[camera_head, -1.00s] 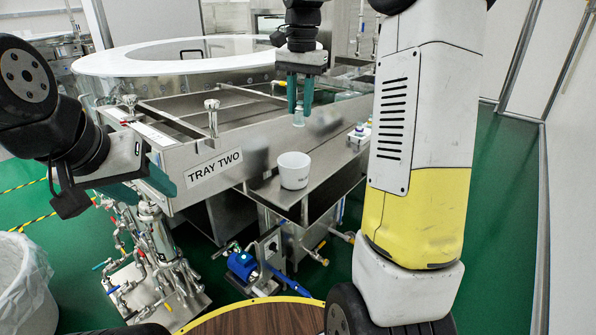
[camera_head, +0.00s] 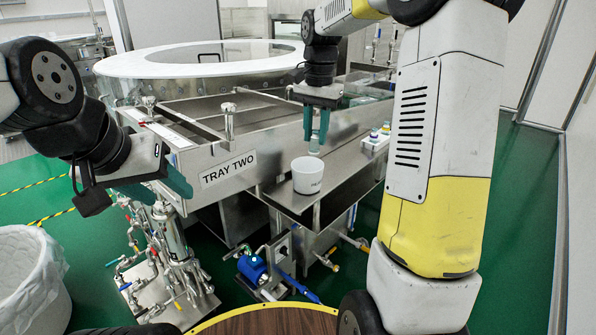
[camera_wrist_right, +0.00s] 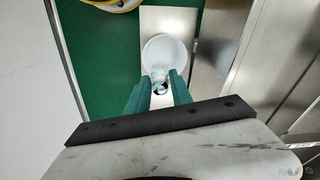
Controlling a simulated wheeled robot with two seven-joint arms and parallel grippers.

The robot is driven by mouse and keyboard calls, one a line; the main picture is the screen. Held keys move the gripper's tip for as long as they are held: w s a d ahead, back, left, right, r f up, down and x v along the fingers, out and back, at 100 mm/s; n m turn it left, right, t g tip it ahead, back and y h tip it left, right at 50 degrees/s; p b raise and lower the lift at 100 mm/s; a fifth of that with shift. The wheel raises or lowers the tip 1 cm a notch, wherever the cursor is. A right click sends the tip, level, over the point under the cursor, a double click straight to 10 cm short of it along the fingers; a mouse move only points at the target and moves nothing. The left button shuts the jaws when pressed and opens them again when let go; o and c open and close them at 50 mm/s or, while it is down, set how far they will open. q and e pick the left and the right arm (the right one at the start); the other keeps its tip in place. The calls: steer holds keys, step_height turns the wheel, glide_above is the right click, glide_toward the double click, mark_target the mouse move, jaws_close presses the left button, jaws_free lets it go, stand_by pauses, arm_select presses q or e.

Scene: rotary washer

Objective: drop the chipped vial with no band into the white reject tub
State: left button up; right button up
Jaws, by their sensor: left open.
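The white reject tub (camera_head: 307,180) stands upright on the steel ledge in front of the tray marked TRAY TWO. My right gripper (camera_head: 316,140) is shut on a small clear vial (camera_head: 314,148), just above and slightly behind the tub in the head view. In the right wrist view, the vial (camera_wrist_right: 160,88) sits between the green fingertips, overlapping the near rim of the tub (camera_wrist_right: 165,50). The vial's chip and any band are too small to make out. My left gripper (camera_head: 174,182) is open and empty, beside the left end of the tray.
The washer's tray (camera_head: 229,172) wall rises behind the ledge. A lined bin (camera_head: 30,278) stands at the lower left.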

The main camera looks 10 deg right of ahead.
steer(key=o, duration=0.4)
steer(key=shift+o, duration=0.2)
steer(key=shift+r, duration=0.1)
step_height(320, 180, up, 7)
steer(key=shift+d+f, duration=0.1)
steer(key=shift+r, duration=0.45)
